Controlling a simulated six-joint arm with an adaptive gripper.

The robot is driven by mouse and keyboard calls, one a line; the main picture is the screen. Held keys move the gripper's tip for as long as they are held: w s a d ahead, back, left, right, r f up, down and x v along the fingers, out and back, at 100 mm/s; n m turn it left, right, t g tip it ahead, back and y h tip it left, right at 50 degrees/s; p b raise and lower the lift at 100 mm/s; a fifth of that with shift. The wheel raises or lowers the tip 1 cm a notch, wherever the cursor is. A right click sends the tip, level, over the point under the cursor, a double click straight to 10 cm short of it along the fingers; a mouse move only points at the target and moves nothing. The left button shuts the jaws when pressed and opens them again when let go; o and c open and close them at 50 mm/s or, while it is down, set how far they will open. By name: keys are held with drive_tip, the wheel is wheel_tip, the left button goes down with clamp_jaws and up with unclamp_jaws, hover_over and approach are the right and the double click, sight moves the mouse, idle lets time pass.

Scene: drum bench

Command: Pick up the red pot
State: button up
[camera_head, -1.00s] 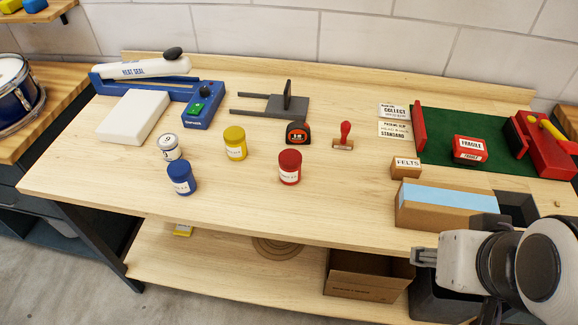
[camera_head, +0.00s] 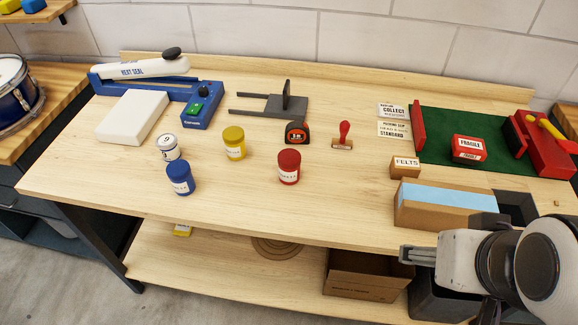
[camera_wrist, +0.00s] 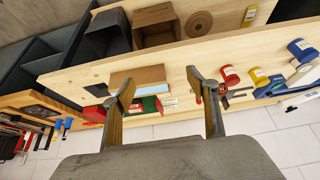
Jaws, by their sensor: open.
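The red pot (camera_head: 289,167) stands upright on the bench top in the head view, right of the yellow pot and in front of the tape measure. It has a white label. In the wrist view the red pot (camera_wrist: 230,76) is to the right of the fingers. My gripper (camera_wrist: 164,88) is open and empty, its two fingers spread wide. In the head view my arm is at the lower right, and the gripper is off the bench's front edge, well apart from the red pot.
A yellow pot (camera_head: 234,143), a blue pot (camera_head: 181,178) and a white pot (camera_head: 168,148) stand to the left. A tape measure (camera_head: 297,133) and a red-handled stamp (camera_head: 343,137) are behind. A blue-topped cardboard box (camera_head: 440,214) lies nearer my arm. The bench front is clear.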

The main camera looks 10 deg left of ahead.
drive_tip(key=shift+w, duration=0.1)
drive_tip(key=w+a+f+n+t, duration=0.1)
drive_tip(key=w+f+n+t, duration=0.1)
drive_tip(key=w, duration=0.9)
drive_tip(key=w+a+f+n+t, duration=0.1)
drive_tip(key=w+f+n+t, duration=0.1)
drive_tip(key=w, duration=1)
drive_tip(key=n+y, duration=0.5)
drive_tip(key=y, duration=0.4)
approach(298, 164)
drive_tip(key=w, duration=0.1)
drive_tip(key=w+a+f, duration=0.1)
drive_tip(key=w+f, duration=0.1)
drive_tip(key=w, duration=0.1)
drive_tip(key=shift+w+a, duration=0.15)
drive_tip(key=shift+a, duration=0.15)
drive_tip(key=shift+s+a+f+n+y, duration=0.1)
drive_tip(key=shift+s+a+n+y, duration=0.2)
drive_tip(key=shift+a+y, duration=0.3)
drive_tip(key=shift+w, duration=0.1)
drive_tip(key=shift+w+a+f+g, duration=0.3)
drive_tip(key=shift+w+a+f, duration=0.2)
drive_tip(key=shift+w+a, duration=0.3)
drive_tip(key=shift+s+a, duration=0.1)
